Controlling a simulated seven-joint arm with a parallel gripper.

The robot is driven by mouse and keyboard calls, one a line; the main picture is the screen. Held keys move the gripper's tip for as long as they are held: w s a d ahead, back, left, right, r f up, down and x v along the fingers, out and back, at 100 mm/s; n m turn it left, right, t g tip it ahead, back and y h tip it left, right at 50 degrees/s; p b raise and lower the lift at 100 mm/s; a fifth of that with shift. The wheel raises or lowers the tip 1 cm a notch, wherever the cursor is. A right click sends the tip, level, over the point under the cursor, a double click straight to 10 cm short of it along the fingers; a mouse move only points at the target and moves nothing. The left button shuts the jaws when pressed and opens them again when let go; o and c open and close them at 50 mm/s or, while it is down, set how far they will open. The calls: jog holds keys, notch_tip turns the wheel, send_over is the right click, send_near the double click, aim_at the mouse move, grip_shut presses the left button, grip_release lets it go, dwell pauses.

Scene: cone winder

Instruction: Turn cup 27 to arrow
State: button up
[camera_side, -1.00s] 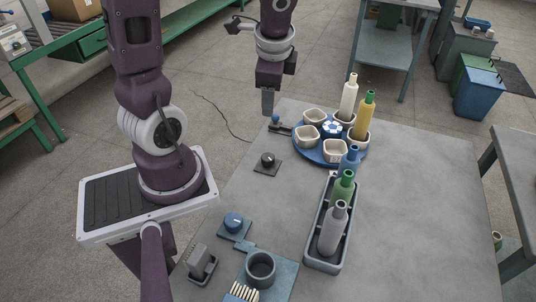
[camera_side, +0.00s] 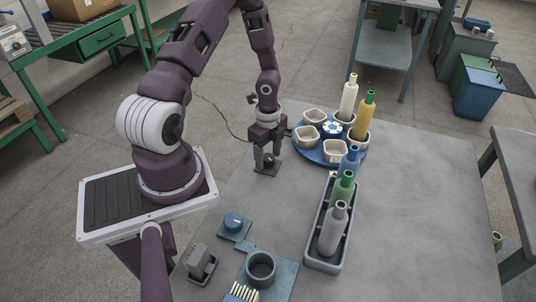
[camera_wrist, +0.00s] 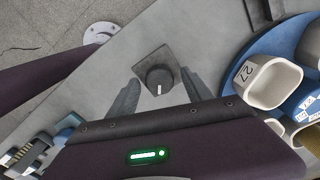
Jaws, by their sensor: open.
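Cup 27 (camera_wrist: 268,84) is a cream, rounded-square cup with "27" on its side, seated on the blue turntable (camera_wrist: 240,65) at the right of the wrist view. It looks empty. The turntable also shows in the side view (camera_side: 323,158), with several cups around a blue-and-white hub (camera_side: 331,129). A black knob (camera_wrist: 158,81) with a white pointer line sits on a dark square plate left of the turntable. My gripper (camera_side: 267,163) is pointed down over this knob. Its fingers are apart, one on each side of the knob. No arrow is clearly visible.
A grey tray (camera_side: 310,252) holds several bottles in front of the turntable. A cream bottle (camera_side: 349,97) and a yellow bottle (camera_side: 363,118) stand in rear cups. A blue knob (camera_side: 233,222) and a dark round holder (camera_side: 261,268) are at the near left. The table's right side is clear.

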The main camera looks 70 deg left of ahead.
grip_shut()
jog(key=n, duration=0.3)
jog(key=shift+n, duration=1.9)
grip_release()
